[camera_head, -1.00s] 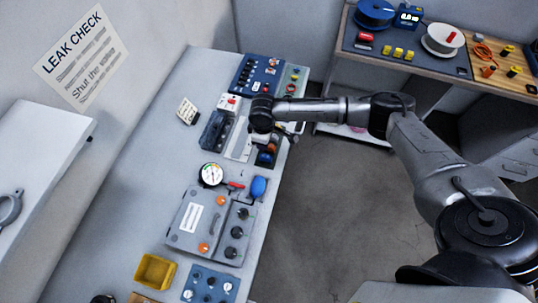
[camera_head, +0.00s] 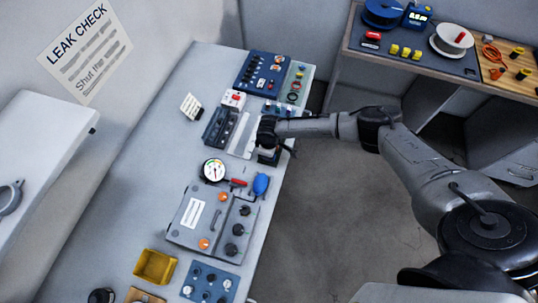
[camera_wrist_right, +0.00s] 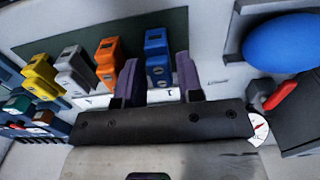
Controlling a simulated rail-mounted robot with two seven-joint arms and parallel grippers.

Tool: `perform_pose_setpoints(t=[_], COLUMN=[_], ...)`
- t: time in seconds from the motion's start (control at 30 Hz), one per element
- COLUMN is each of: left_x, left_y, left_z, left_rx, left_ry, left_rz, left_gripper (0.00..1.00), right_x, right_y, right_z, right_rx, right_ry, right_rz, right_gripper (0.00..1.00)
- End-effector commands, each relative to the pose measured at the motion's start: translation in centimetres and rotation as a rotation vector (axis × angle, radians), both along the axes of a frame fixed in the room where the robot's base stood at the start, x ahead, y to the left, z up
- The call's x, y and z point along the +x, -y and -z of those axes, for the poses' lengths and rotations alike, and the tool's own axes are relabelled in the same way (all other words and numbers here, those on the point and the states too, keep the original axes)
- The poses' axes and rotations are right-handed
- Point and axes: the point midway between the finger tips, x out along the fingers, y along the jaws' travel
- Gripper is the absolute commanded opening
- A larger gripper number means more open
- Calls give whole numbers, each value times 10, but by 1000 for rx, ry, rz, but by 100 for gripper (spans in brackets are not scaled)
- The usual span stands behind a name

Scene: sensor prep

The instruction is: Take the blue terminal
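The blue terminal (camera_wrist_right: 157,55) stands in a row on a strip in the right wrist view, at the end beside the orange terminal (camera_wrist_right: 108,62). My right gripper (camera_wrist_right: 158,72) is open, with one dark finger on each side of the blue terminal and a small gap showing on both sides. The finger on the left is in the space between the orange and blue terminals. In the head view my right gripper (camera_head: 268,146) is over the terminal block and mostly hides the terminals. My left gripper is in neither view.
Grey (camera_wrist_right: 72,68) and yellow (camera_wrist_right: 40,78) terminals stand farther along the row. A blue bulb (camera_head: 261,184), a gauge (camera_head: 213,169) and a grey case (camera_head: 197,216) lie nearer on the bench. A blue panel (camera_head: 262,72) is beyond. A yellow bin (camera_head: 155,266) stands at the front.

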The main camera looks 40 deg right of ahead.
Motion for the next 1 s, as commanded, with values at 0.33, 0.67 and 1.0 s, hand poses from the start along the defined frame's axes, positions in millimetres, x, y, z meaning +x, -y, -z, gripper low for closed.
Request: perform_pose_setpoints(t=[0.33, 0.67, 1.0], left_x=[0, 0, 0], left_y=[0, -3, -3], left_z=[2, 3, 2], left_rx=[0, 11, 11], left_ry=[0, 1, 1], left_rz=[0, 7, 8], left_gripper=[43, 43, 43], right_x=[0, 0, 0], right_y=[0, 0, 0], right_z=[16, 16, 16], right_rx=[0, 0, 0], right_ry=[0, 0, 0], right_rz=[0, 0, 0], right_gripper=[34, 13, 0])
